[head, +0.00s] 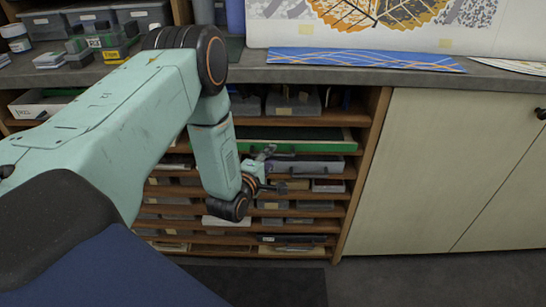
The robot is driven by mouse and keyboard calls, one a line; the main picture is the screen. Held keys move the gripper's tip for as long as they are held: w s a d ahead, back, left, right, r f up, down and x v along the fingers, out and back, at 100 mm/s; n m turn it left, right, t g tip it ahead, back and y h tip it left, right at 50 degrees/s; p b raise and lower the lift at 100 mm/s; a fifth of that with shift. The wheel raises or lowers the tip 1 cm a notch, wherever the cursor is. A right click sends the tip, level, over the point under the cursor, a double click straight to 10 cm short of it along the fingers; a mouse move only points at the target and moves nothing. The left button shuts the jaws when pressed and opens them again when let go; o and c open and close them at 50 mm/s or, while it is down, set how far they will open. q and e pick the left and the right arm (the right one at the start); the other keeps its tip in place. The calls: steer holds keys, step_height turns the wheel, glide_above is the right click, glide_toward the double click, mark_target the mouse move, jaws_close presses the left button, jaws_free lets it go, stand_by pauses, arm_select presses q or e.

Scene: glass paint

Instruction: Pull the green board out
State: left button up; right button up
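The green board (315,147) lies flat in a slot of the wooden shelf rack (372,128) below the counter. Its long front edge shows as a green strip, and its left part is hidden behind my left arm. My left gripper (276,170) is in front of the rack, just below the board's edge, left of the strip's middle. Its fingers look spread apart, with nothing seen between them. I cannot tell how far it stands from the rack. My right gripper is not in view.
A grey tray (318,164) sits in the slot below the board. Several boxes fill the other slots. The grey counter (230,74) overhangs the rack and holds containers and a blue patterned strip (365,60). A pale cabinet (430,170) stands at the right.

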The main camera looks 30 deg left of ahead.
arm_select(q)
steer(key=shift+x, duration=0.8)
steer(key=shift+w+d, duration=0.1)
steer(key=shift+d, duration=0.05)
steer(key=shift+c, duration=0.3)
steer(key=shift+c, duration=0.8)
jaws_close()
